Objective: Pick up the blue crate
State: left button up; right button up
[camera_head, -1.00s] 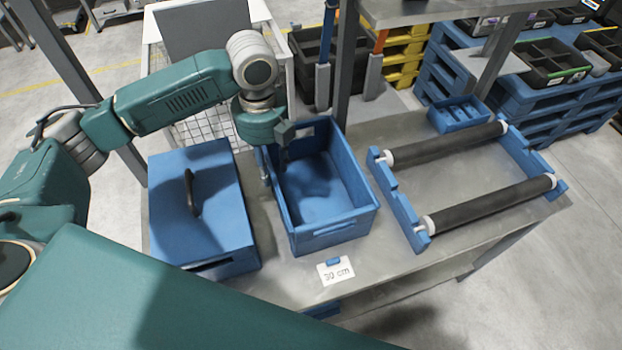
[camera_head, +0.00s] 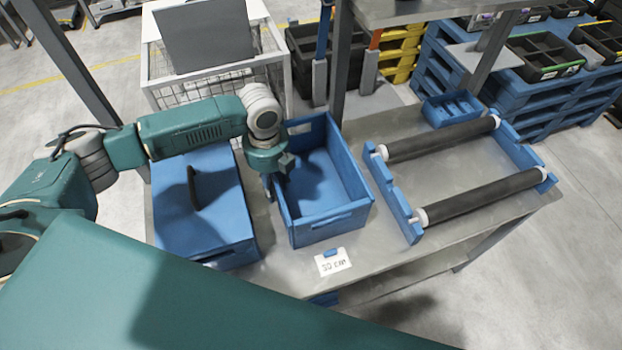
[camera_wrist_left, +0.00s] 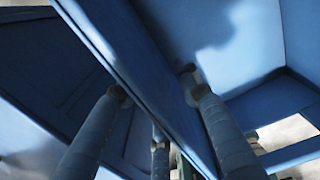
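The blue crate (camera_head: 345,206) is an open, empty box standing upright on the grey metal table, with a handle slot in its front wall. My left gripper (camera_head: 276,188) points down over the crate's left wall. In the left wrist view, one finger is outside the wall and the other inside (camera_wrist_left: 155,85). The crate wall (camera_wrist_left: 112,50) runs between them, and a small gap seems to show on each side, so the gripper looks open astride the rim. The finger ends are partly hidden in the head view. My right gripper is not in view.
A lidded blue box (camera_head: 215,220) with a dark handle stands close left of the crate. A blue frame with two black rollers (camera_head: 445,140) stands right. A "30 cm" card (camera_head: 332,264) lies in front. A small blue tray (camera_head: 452,108) sits behind. A wire cart (camera_head: 215,75) stands beyond the table.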

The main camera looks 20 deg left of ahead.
pick_arm(q)
jog(key=shift+c, duration=0.6)
grip_shut()
jog(key=shift+r, duration=0.1)
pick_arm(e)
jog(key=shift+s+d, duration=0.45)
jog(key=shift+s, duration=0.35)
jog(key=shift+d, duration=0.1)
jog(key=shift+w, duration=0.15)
